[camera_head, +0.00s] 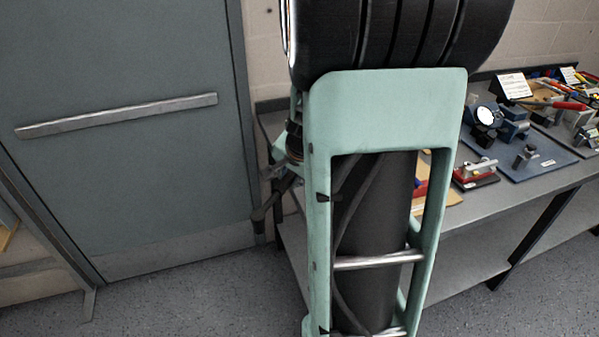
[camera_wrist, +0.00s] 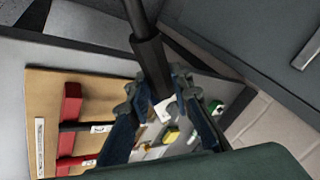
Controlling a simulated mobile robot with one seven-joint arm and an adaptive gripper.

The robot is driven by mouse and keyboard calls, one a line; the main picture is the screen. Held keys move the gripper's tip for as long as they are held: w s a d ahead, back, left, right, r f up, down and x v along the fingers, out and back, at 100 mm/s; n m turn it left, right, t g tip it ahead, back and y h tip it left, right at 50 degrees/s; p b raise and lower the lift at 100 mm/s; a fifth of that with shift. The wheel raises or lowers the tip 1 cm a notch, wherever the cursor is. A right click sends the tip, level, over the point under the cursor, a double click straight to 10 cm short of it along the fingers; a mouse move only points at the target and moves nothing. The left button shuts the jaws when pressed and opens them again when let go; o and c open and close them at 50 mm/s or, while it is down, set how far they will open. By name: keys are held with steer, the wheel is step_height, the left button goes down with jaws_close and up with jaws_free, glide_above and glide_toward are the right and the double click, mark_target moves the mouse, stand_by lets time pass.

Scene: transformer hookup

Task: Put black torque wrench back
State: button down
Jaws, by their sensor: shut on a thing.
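The black torque wrench (camera_wrist: 149,50) crosses the top of the wrist view as a dark rod with a thicker sleeve. My gripper (camera_wrist: 160,97) is shut on it, with one finger on each side; the wrench's far end runs out of the picture. In the head view a dark rod (camera_head: 265,207), seemingly the wrench, slants down to the left below my gripper (camera_head: 273,172), beside the bench's left end. A tan board (camera_wrist: 52,88) with red holders (camera_wrist: 70,103) lies on the left of the wrist view. A dark bar (camera_wrist: 78,126) lies across it beside small labels.
The grey workbench (camera_head: 468,216) carries a blue board (camera_head: 545,165) with fixtures, a red clamp-like tool (camera_head: 475,172) and several other tools on the right. My own arm hides much of the bench. A grey door (camera_head: 125,150) stands on the left, with open floor before it.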

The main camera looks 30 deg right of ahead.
steer(key=w+a+f+n+g+y, duration=0.2)
steer(key=a+n+y, duration=0.4)
steer(key=a+n, duration=0.7)
steer(key=shift+w+a+f+n+y, duration=0.2)
steer(key=shift+w+f+n+y, duration=0.1)
steer(key=shift+f+n+y, duration=0.15)
steer(key=shift+f+g, duration=0.2)
steer(key=shift+g, duration=0.1)
